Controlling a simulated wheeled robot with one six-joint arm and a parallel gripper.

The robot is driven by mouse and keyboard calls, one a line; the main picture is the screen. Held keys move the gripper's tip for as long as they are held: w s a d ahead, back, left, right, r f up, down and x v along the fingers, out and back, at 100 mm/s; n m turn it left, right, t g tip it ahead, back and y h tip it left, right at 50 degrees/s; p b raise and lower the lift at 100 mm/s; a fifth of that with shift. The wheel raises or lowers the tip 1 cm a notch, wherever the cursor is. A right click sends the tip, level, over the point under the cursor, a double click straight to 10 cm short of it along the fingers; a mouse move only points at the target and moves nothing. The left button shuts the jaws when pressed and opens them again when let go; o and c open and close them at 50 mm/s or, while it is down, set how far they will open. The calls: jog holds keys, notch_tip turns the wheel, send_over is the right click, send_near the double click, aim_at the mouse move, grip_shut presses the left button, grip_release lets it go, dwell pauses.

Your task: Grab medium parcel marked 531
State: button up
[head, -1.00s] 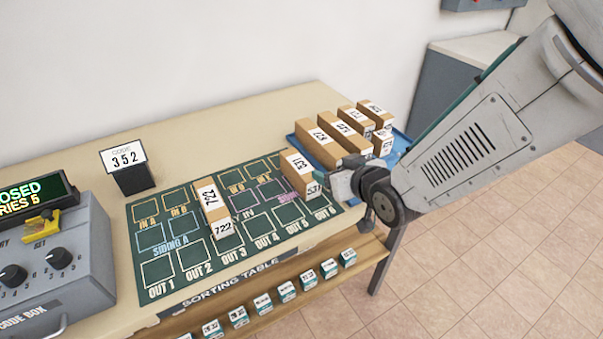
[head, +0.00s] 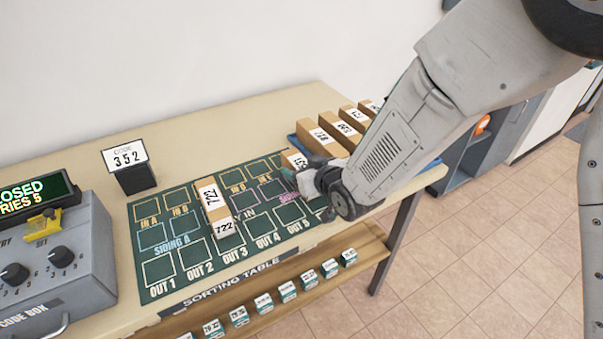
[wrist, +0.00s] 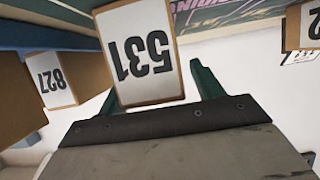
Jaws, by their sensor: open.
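The parcel marked 531 (head: 294,157) lies on the right part of the green sorting mat (head: 160,271). My gripper and arm hide most of it in the head view. In the wrist view its white label end, with 531 upside down (wrist: 138,55), fills the upper middle. My gripper (head: 296,181) is open, low at the parcel's near end. In the wrist view its green fingers (wrist: 157,88) show just below and beside the label, one partly behind the parcel. I cannot tell whether they touch it.
A parcel marked 722 (head: 213,211) lies left on the mat. Several parcels (head: 322,139) stand in a blue tray at the right; one marked 827 (wrist: 55,80) is near my gripper. The code box (head: 60,262) is at left. Small labelled boxes (head: 287,291) line the lower shelf.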

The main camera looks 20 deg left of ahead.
jog(key=c, duration=1.2)
